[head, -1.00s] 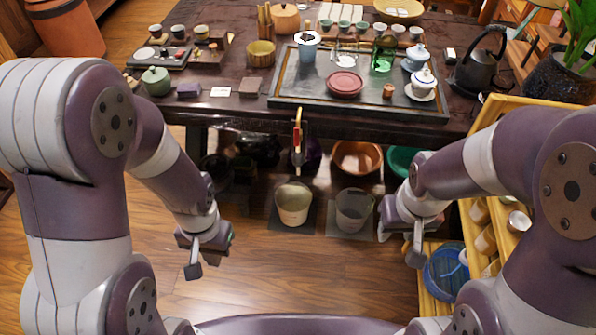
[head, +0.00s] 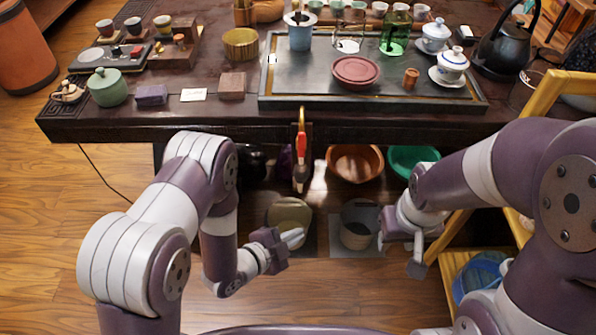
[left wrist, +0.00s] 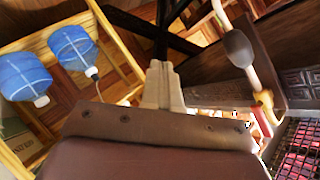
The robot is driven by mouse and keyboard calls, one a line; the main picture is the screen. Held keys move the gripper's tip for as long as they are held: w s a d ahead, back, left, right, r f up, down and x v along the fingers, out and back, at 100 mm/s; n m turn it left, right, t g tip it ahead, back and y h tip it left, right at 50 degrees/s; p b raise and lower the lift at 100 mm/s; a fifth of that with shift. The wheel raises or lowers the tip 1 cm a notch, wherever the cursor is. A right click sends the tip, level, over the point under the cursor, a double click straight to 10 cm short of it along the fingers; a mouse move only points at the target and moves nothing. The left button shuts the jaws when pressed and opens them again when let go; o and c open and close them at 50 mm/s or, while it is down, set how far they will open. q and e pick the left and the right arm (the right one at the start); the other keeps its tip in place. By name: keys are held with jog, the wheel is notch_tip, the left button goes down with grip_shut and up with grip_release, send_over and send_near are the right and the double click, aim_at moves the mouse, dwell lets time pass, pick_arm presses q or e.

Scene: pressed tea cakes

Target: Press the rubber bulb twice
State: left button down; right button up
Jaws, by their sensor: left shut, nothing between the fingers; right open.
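The dark grey rubber bulb (left wrist: 238,48) shows at the upper right of the left wrist view, on a pale tube below a brass fitting and a red part. In the head view, the bulb (head: 299,184) hangs small and dark at the table's front edge, below the red part (head: 301,146). My left gripper (head: 292,237) is shut and empty, below and in front of the bulb. Its fingers (left wrist: 163,85) are together in the left wrist view, apart from the bulb. My right gripper (head: 416,266) is open, lower and to the right of the bulb.
The dark table (head: 150,125) holds a tea tray (head: 430,104) and tea things above the bulb. Under its edge stand a beige bucket (head: 290,212), a grey bucket (head: 358,228) and a brown bowl (head: 352,160). A yellow wooden rack (head: 520,235) stands right.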

aim_at(301, 176)
pick_arm(q)
jog(key=r, duration=0.1)
jog(key=r+m+t, duration=0.1)
jog(key=w+r+m+h, duration=0.1)
jog(key=r, duration=0.1)
jog(key=shift+d+t, duration=0.3)
jog(key=shift+d, duration=0.1)
pick_arm(e)
jog(key=shift+s+d+r, duration=0.1)
jog(key=shift+s+d, duration=0.05)
jog(key=shift+s, duration=0.1)
pick_arm(q)
jog(key=w+b, duration=0.1)
jog(key=w, duration=0.7)
jog(key=shift+w, duration=0.4)
pick_arm(e)
jog(key=shift+f, duration=0.65)
pick_arm(q)
jog(key=shift+w+f, duration=0.1)
dwell(0.5)
jog(key=shift+w+b, duration=0.3)
pick_arm(e)
jog(key=shift+f, duration=0.1)
